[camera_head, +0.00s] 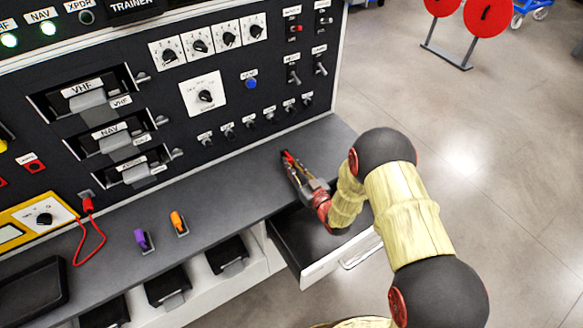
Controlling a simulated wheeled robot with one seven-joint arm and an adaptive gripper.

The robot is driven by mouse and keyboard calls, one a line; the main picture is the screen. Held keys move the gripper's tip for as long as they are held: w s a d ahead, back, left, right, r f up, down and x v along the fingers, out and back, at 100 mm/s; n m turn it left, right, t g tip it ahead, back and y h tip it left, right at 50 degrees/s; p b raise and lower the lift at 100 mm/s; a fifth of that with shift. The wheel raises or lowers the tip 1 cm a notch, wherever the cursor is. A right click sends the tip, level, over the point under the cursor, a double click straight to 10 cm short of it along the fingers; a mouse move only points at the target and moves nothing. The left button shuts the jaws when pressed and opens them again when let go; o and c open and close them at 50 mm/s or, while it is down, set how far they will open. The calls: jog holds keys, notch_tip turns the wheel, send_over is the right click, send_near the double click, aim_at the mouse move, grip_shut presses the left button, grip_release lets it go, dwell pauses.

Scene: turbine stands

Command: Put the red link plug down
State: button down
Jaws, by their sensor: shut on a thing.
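My gripper (293,172) is over the right part of the dark grey ledge in front of the panel, its fingers pointing toward the panel. It is shut on the red link plug (287,156), which shows as a small bit of red at the fingertips. The fingers hide most of the plug. I cannot tell whether the plug touches the ledge (238,188) or is held just above it.
A purple plug (140,238) and an orange plug (178,222) stand on the ledge to the left. A red cable lead (88,206) hangs by the yellow meter (40,222). An open drawer (318,262) juts out below my arm. The ledge between orange plug and gripper is clear.

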jog(key=shift+f, duration=0.2)
jog(key=c, duration=2.2)
grip_release()
jog(key=shift+f, duration=0.1)
jog(key=o, duration=0.4)
jog(key=shift+o, duration=0.4)
jog(key=shift+r, duration=0.2)
jog(key=p+v, duration=0.3)
jog(key=v, duration=0.9)
